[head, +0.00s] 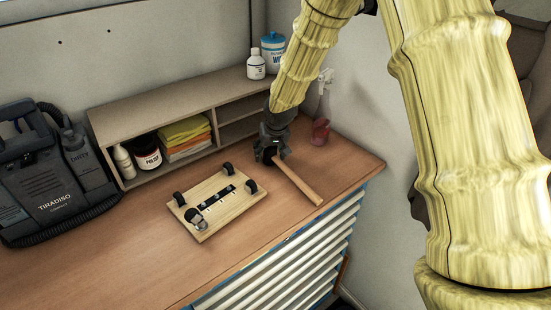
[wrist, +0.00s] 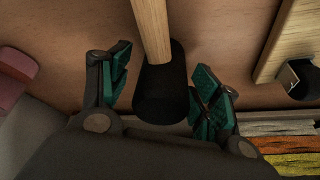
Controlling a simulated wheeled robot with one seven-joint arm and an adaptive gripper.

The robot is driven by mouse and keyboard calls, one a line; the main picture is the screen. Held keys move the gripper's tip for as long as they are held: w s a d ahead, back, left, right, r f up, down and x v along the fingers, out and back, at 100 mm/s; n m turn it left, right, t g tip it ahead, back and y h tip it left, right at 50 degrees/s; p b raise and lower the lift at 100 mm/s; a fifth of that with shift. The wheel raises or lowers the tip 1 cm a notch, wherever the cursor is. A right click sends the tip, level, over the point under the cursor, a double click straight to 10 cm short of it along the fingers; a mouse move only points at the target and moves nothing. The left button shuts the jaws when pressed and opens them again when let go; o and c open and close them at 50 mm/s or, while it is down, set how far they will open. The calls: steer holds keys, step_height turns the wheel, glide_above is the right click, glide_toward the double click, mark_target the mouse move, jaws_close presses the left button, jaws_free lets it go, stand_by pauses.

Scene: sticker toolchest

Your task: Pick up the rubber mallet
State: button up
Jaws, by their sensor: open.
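The rubber mallet lies on the wooden worktop, with its pale wooden handle (head: 300,182) pointing toward the front right edge in the head view. Its black head (wrist: 161,92) sits between my gripper's two green-padded fingers in the wrist view, with a visible gap on both sides. The handle (wrist: 151,30) runs up out of the wrist view. My gripper (head: 270,152) is open over the mallet head and hides most of it in the head view. In the wrist view the gripper (wrist: 163,92) holds nothing.
A wooden board with black wheels (head: 222,208) lies left of the mallet. A shelf (head: 170,103) behind holds folded cloths (head: 184,135) and bottles. A red spray bottle (head: 320,132) stands right of my gripper. A black extractor machine (head: 50,175) stands far left. The front worktop is clear.

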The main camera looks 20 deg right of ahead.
jaws_close()
